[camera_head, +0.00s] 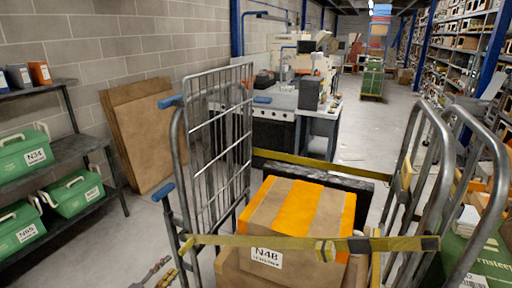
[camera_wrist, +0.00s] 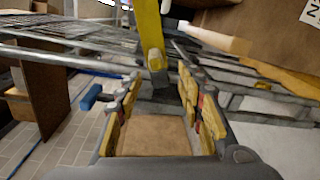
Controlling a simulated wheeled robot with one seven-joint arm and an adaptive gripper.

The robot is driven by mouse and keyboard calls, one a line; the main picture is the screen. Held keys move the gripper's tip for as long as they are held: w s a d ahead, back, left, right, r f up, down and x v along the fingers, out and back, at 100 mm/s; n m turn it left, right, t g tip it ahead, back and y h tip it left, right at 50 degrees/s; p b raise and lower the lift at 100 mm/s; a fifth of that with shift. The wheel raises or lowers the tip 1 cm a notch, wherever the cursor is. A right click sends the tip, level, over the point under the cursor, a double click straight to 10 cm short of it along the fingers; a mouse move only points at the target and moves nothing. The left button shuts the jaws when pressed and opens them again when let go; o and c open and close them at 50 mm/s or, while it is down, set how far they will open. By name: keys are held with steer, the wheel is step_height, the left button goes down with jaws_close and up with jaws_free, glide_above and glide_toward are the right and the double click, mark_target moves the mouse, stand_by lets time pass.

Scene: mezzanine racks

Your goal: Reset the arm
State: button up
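My gripper (camera_wrist: 160,82) shows in the wrist view, its two yellow-padded fingers spread apart. A yellow strap (camera_wrist: 148,30) with a dark end runs down the picture to the gap between the fingertips; the fingers do not look closed on it. I cannot tell whether they touch it. A brown cardboard surface (camera_wrist: 153,135) shows between the fingers. I cannot make out my gripper in the head view.
A wire-sided roll cage (camera_head: 215,130) holds a carton with orange tape (camera_head: 300,215), labelled N48. A yellow strap (camera_head: 270,242) crosses its front. Green bins (camera_head: 75,197) stand on a shelf at left.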

steer(key=s+d+f+n+g+h, duration=0.1)
steer(key=s+d+f+g, duration=0.35)
steer(key=d+f, duration=0.35)
steer(key=s+d+m+g, duration=0.1)
steer(key=s+d+g, duration=0.3)
steer(key=d, duration=0.3)
steer(key=s+d+r+m+y, duration=0.2)
steer(key=s+d+r+m, duration=0.3)
steer(key=d+r, duration=0.6)
steer(key=s+d+r+m+g+y, duration=0.1)
steer(key=s+d+r+m, duration=0.5)
steer(key=d, duration=1)
steer(key=s+d+r+m+g+y, duration=0.1)
steer(key=s+d+r+m+y, duration=0.3)
steer(key=s+d+r, duration=0.6)
steer(key=d+r+m+p, duration=0.1)
steer(key=d+r, duration=0.2)
steer(key=r, duration=0.3)
steer(key=shift+s+d+m, duration=0.2)
steer(key=shift+m, duration=0.2)
steer(key=shift+o, duration=0.5)
